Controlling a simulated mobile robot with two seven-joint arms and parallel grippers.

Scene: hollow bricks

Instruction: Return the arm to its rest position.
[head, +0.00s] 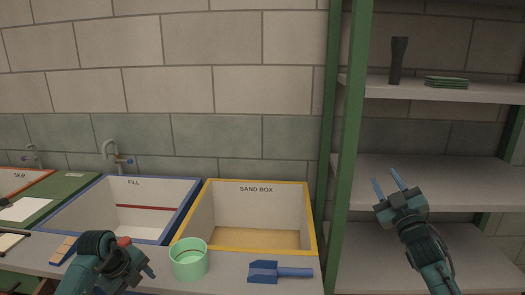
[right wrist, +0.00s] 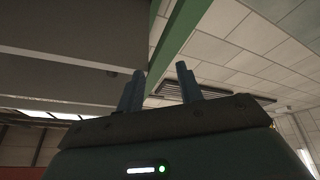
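My right gripper (head: 388,186) is raised in front of the shelf unit at the right, fingers pointing up. Its two blue fingers stand apart with nothing between them. They also show apart and empty in the right wrist view (right wrist: 160,90). My left gripper (head: 148,270) is low at the front left, beside the green cup. Its fingertips are small and partly hidden by its own wrist, so I cannot tell its opening.
A green cup (head: 189,262) and a blue scoop (head: 281,271) are on the counter. Behind are the yellow-rimmed sand box (head: 255,212) and blue-rimmed fill basin (head: 128,190). The green-posted shelf (head: 430,182) holds a dark torch (head: 398,60) and green stack (head: 446,82) above.

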